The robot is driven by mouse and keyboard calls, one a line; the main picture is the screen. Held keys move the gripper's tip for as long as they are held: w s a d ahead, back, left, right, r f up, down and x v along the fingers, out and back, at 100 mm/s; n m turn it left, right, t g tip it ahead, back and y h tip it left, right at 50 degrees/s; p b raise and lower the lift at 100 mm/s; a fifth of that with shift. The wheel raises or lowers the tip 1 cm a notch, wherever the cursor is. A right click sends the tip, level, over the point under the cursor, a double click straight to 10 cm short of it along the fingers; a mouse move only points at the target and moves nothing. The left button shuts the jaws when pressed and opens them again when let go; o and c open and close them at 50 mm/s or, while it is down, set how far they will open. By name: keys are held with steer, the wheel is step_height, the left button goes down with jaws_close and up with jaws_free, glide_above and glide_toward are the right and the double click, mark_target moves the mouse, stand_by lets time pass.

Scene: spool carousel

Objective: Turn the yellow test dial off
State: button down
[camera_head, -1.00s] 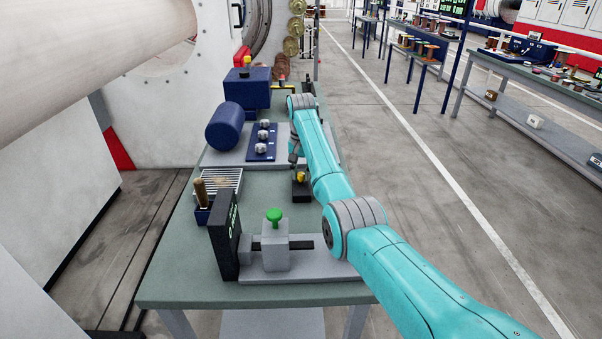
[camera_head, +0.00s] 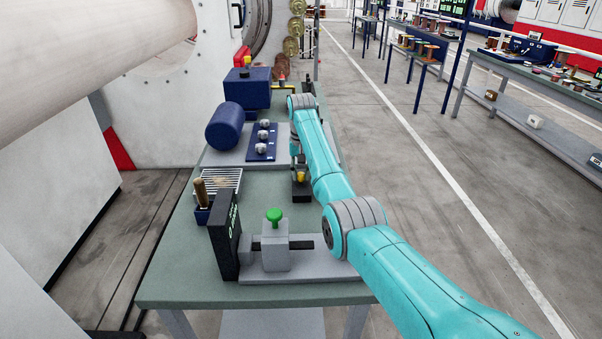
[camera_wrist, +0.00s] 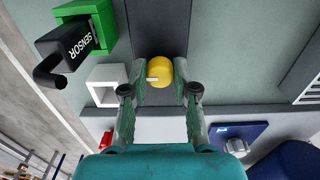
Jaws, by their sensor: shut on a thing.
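The yellow test dial (camera_wrist: 159,70) is a round knob with a white mark pointing left in the wrist view. It sits on a dark base plate (camera_wrist: 158,28). In the head view the dial (camera_head: 301,176) shows small, just under my arm. My gripper (camera_wrist: 160,88) has one finger on each side of the dial and is shut on it. Most of the gripper is hidden behind my arm in the head view. Lettering around the dial is not readable.
A green block with a black SENSOR piece (camera_wrist: 80,45) and a white square frame (camera_wrist: 106,85) lie left of the dial in the wrist view. A green-knobbed clamp (camera_head: 274,240) stands nearer.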

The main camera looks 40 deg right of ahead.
mark_target(301, 174)
steer(key=c, duration=0.9)
jaws_free()
steer(key=shift+r, duration=3.7)
